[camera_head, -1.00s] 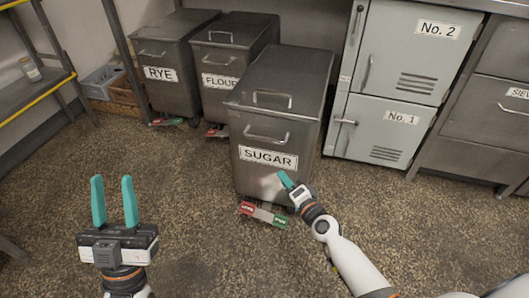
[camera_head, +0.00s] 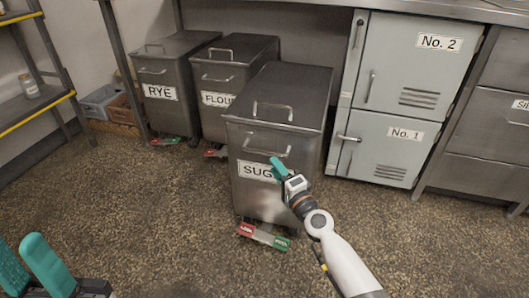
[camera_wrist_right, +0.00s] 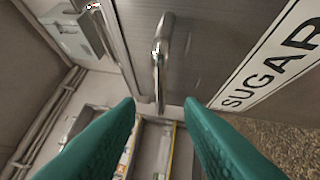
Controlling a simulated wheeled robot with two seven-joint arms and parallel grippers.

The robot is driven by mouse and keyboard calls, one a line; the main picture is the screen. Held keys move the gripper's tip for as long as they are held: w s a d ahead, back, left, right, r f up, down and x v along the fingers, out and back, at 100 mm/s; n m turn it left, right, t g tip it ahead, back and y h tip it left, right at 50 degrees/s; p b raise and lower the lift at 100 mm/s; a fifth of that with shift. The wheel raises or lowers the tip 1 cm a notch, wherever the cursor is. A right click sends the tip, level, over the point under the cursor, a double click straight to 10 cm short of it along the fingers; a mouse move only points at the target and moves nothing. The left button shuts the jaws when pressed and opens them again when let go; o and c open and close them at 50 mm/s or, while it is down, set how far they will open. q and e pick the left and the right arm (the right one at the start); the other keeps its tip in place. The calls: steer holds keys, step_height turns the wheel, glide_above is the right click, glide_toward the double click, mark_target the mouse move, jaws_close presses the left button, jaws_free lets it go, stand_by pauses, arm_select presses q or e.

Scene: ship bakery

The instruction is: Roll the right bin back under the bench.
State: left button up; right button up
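The right bin is the metal SUGAR bin (camera_head: 243,200), standing forward of the other bins. Its front bar handle (camera_head: 266,147) is above the white label, and a second handle is on its lid. A red and green pedal bar (camera_head: 262,236) sits at its foot. My right gripper (camera_head: 277,165) is at the bin's front, just below the handle, covering part of the label. In the right wrist view its fingers (camera_wrist_right: 160,103) are apart and empty; the handle (camera_wrist_right: 160,65) appears just ahead, between them. My left gripper (camera_head: 18,243) is open and empty at bottom left, partly cut off.
The RYE bin (camera_head: 171,73) and FLOUR bin (camera_head: 237,75) stand behind to the left. Grey lockers (camera_head: 385,110) stand to the right, under the bench top (camera_head: 430,8). Crates (camera_head: 103,103) and a shelf (camera_head: 35,98) are at left. The floor in front is clear.

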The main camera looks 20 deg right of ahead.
mark_target(264, 152)
steer(key=shift+b+x, duration=0.4)
steer(key=shift+x, duration=3.4)
jaws_close()
